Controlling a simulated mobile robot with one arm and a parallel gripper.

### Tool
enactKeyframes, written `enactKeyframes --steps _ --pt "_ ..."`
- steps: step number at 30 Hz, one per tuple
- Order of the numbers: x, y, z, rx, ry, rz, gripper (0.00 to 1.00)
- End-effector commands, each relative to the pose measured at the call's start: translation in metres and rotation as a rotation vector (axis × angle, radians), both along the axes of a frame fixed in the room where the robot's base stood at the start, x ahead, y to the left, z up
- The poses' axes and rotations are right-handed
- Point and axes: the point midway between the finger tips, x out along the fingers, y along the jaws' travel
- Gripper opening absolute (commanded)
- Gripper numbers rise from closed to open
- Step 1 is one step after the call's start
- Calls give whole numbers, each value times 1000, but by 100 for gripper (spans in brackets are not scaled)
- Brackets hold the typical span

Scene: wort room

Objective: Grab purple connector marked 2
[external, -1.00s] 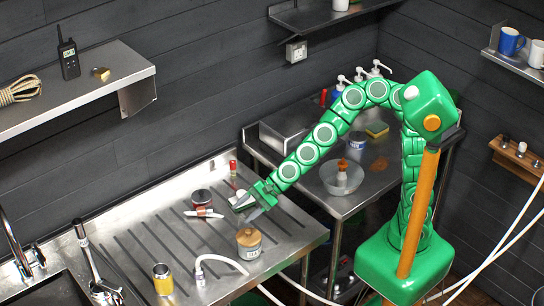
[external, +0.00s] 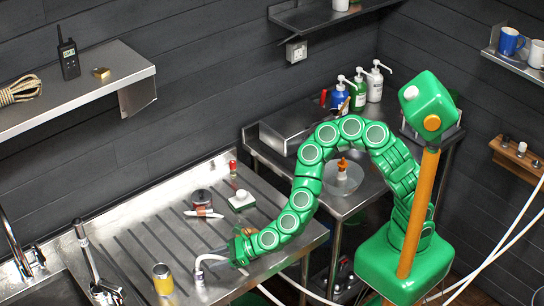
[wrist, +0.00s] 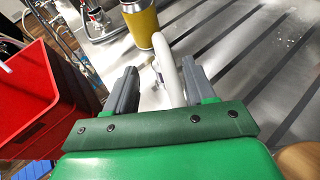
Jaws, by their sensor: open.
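A white curved hose (external: 212,258) lies on the ribbed steel drainboard, with a small end fitting (external: 199,276) at its left end. No purple colour or number 2 can be made out on it. In the wrist view the white hose (wrist: 168,66) runs between the spread fingers of my gripper (wrist: 160,78). The fingers are open, and I cannot tell whether either touches the hose. In the external view my gripper (external: 238,256) is low over the drainboard at the hose's right end, its fingers mostly hidden.
A yellow can (external: 162,280) stands left of the hose. A wooden-lidded jar (wrist: 299,160) is close to my gripper's right side. A red bin (wrist: 30,95) is at left in the wrist view. A dark-lidded jar (external: 201,199) and a white-topped item (external: 241,201) stand farther back.

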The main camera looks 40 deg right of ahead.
Motion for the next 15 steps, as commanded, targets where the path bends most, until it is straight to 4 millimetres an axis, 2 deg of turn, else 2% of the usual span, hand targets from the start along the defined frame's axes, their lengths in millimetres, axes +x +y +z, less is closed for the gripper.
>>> enactKeyframes --steps 15 --pt "16 24 -15 -4 -2 3 54"
